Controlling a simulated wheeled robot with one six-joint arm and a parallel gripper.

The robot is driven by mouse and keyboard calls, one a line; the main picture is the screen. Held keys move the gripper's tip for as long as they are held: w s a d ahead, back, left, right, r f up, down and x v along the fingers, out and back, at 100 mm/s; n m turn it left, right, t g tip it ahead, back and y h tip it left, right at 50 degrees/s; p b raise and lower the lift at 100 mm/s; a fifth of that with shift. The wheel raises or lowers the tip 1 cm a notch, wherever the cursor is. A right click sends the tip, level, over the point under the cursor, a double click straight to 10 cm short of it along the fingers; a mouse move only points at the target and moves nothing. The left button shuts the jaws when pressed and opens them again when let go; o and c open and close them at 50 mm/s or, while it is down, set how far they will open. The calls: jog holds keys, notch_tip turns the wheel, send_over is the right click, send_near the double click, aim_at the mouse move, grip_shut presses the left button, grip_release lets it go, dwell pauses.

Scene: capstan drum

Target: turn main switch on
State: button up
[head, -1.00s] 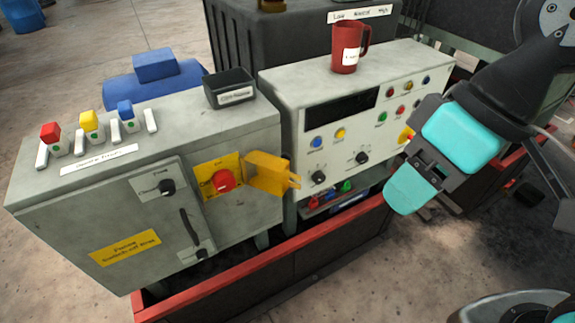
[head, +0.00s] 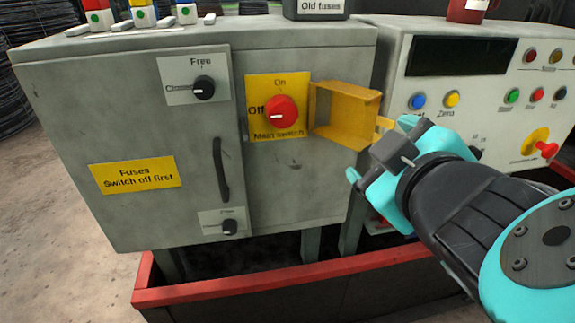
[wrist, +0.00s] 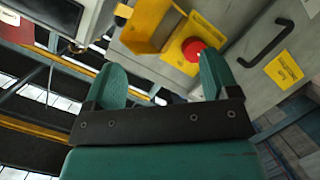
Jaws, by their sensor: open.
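The main switch (head: 280,113) is a red knob on a yellow plate, marked "On" above and "Off" at its left. The white mark on the knob points left, towards "Off". Its yellow cover (head: 345,114) is swung open to the right of the plate. My gripper (head: 382,152) is open and empty, to the right of the switch and close to the cover; I cannot tell if it touches it. In the wrist view the red knob (wrist: 193,49) shows near the right finger, beyond the tips, with the cover (wrist: 150,24) between the fingers.
The grey cabinet carries a door handle (head: 221,169), two black knobs and a yellow "Fuses, switch off first" label (head: 135,175). A control panel (head: 480,90) with buttons stands at the right. A red-rimmed trough (head: 300,274) runs below. The space before the cabinet door is clear.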

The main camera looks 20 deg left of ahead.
jog(key=s+a+f+n+y+b, duration=0.2)
jog(key=s+a+n+y+b, duration=0.15)
jog(key=s+a+y, duration=0.2)
jog(key=n+p, duration=0.1)
jog(key=p, duration=0.4)
send_near(282, 115)
jog(key=shift+t+h, duration=0.35)
jog(key=shift+t, duration=0.05)
jog(key=x, duration=1)
jog(key=shift+s+a, duration=0.15)
jog(key=shift+s, duration=0.05)
jog(key=shift+c, duration=0.5)
jog(key=c, duration=0.8)
jog(key=shift+f, duration=0.1)
